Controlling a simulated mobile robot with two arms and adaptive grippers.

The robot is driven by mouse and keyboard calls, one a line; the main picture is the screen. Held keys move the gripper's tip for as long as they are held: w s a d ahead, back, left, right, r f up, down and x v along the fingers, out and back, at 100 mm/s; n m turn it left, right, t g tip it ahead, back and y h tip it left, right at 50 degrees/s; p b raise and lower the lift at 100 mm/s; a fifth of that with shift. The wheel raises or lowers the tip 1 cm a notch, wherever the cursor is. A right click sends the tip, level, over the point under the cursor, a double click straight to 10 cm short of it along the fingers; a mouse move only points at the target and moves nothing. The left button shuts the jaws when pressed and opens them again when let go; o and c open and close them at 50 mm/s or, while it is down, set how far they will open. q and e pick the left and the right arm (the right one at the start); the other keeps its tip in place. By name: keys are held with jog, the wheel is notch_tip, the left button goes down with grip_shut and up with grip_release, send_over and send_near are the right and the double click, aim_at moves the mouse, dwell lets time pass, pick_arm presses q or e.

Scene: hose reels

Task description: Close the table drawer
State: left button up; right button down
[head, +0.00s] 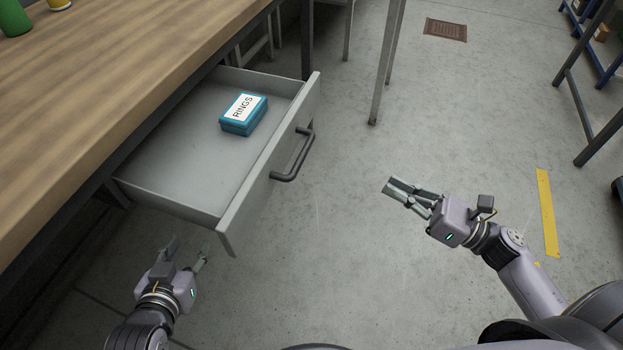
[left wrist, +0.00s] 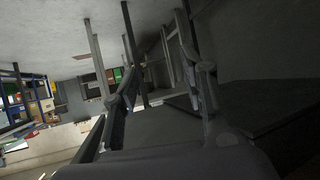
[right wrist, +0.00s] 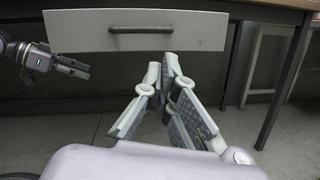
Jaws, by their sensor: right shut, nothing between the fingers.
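The table drawer (head: 190,150) is pulled well out from under the wooden-topped table. Its grey front panel (head: 270,165) carries a dark bar handle (head: 294,155). A teal box labelled RINGS (head: 243,114) lies inside the drawer. My left gripper (head: 187,250) is open and empty, low beside the near end of the drawer. My right gripper (head: 390,187) is shut and empty, out in front of the drawer front and apart from it. In the right wrist view the drawer front (right wrist: 80,32) and handle (right wrist: 140,29) show beyond the shut fingers (right wrist: 167,62).
The wooden tabletop (head: 110,75) holds a green object (head: 14,18) and a yellow cup (head: 60,4) at its far left. Metal legs (head: 386,70) stand beyond the drawer. The concrete floor in front of the drawer is clear, with a yellow stripe (head: 547,212) at right.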

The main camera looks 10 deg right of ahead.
aim_at(218, 146)
pick_arm(q)
jog(key=shift+s+a+r+b, duration=0.25)
jog(key=shift+s+r+b, duration=0.05)
jog(key=shift+r, duration=0.2)
pick_arm(e)
jog(key=w+a+r+n+g, duration=0.1)
jog(key=w+a+n, duration=0.1)
jog(key=a, duration=0.4)
jog(key=w+a+r+n+g+y, duration=0.1)
jog(key=w+a+r+n, duration=0.1)
jog(key=w+a, duration=0.2)
jog(key=shift+w+a+r+y, duration=0.15)
jog(key=shift+w+a+y, duration=0.15)
jog(key=shift+a, duration=1.45)
